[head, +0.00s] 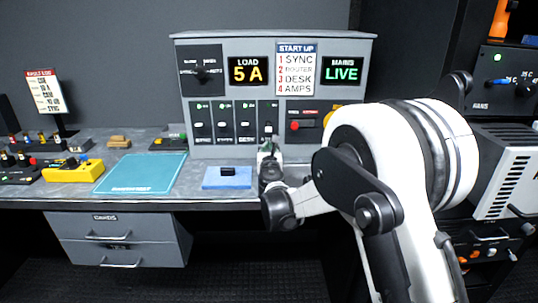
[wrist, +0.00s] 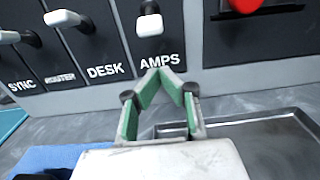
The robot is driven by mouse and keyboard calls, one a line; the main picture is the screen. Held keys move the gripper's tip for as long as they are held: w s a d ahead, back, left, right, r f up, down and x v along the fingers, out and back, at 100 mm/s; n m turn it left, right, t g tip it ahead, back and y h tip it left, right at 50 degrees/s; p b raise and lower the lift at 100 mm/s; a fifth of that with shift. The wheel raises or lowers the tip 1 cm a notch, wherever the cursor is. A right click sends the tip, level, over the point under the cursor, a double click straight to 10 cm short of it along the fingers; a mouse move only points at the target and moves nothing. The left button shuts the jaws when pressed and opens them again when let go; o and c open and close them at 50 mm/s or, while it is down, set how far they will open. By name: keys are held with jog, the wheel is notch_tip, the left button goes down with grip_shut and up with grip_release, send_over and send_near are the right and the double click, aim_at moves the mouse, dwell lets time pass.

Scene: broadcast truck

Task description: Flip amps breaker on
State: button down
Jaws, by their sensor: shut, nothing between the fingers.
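The amps breaker (head: 268,128) is the rightmost of the breakers on the grey panel (head: 280,153). In the wrist view its white-tipped lever (wrist: 149,24) sits above the AMPS label and hangs at a different angle from the desk lever (wrist: 64,18). My gripper (head: 267,147) is in front of the panel's lower part, just below the amps breaker. In the wrist view my gripper (wrist: 159,72) is shut and empty, its tips over the AMPS label below the lever, with a visible gap to the lever. Lamp states at the breaker are too small to tell.
A red knob (wrist: 246,5) is right of the amps breaker. A blue pad (head: 227,184) with a dark block and a metal tray (wrist: 255,130) lie on the desk below.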

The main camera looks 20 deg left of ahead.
aim_at(269, 131)
jog(key=shift+s+d+r, duration=0.1)
jog(key=shift+s+r, duration=0.15)
jog(key=shift+r, duration=0.7)
jog(key=shift+s+d+r, duration=0.1)
jog(key=shift+s+r, duration=0.15)
jog(key=shift+r, duration=0.65)
jog(key=shift+s+d+r, duration=0.1)
jog(key=shift+s+r, duration=0.1)
jog(key=shift+r, duration=0.3)
jog(key=shift+s+r, duration=0.2)
jog(key=shift+r, duration=0.4)
jog(key=shift+f, duration=0.15)
jog(key=f+b, duration=0.2)
jog(key=s+f+b, duration=0.1)
jog(key=f, duration=0.1)
jog(key=shift+d, duration=0.3)
jog(key=s+d+r+p, duration=0.2)
jog(key=s+r, duration=0.4)
jog(key=s, duration=0.1)
jog(key=shift+s+d+r, duration=0.3)
jog(key=shift+d, duration=0.05)
